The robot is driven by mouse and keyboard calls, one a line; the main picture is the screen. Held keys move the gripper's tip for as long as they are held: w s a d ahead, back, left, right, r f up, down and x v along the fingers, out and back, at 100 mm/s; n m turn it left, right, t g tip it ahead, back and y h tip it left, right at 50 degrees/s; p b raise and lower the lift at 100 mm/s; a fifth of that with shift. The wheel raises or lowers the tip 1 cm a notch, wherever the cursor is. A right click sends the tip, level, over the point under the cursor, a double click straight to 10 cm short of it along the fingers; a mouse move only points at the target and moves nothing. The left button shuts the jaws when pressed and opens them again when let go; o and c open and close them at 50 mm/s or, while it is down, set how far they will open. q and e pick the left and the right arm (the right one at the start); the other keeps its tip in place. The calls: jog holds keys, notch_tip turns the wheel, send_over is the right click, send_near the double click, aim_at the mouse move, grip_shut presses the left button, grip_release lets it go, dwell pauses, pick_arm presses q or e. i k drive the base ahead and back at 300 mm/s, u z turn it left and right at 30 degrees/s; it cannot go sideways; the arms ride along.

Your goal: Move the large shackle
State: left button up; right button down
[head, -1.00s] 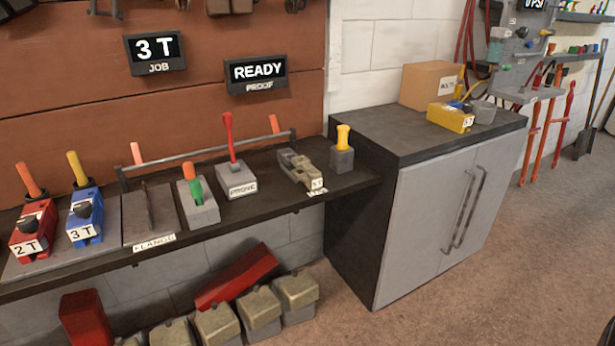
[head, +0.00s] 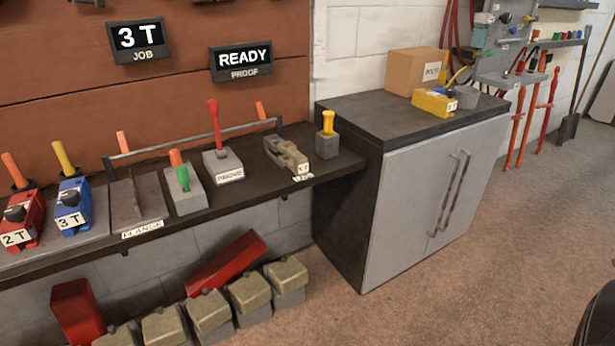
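A grey-tan metal piece (head: 287,155) with a small white tag lies near the right end of the dark shelf (head: 235,205). It may be the large shackle, but I cannot tell its shape for certain at this size. No other thing in the head view clearly reads as a shackle. Neither of my grippers is in view.
The shelf also bears a red unit (head: 22,220) marked 2 T, a blue unit (head: 73,205) marked 3 T, a red-lever block (head: 222,165) and a yellow-knobbed block (head: 327,145). A grey cabinet (head: 400,205) stands to the right. Open floor (head: 490,265) lies before it.

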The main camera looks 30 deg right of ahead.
aim_at(296, 161)
jog(key=k, duration=1.15)
jog(key=z, duration=0.8)
jog(key=i, duration=2.05)
jog(key=u, duration=0.7)
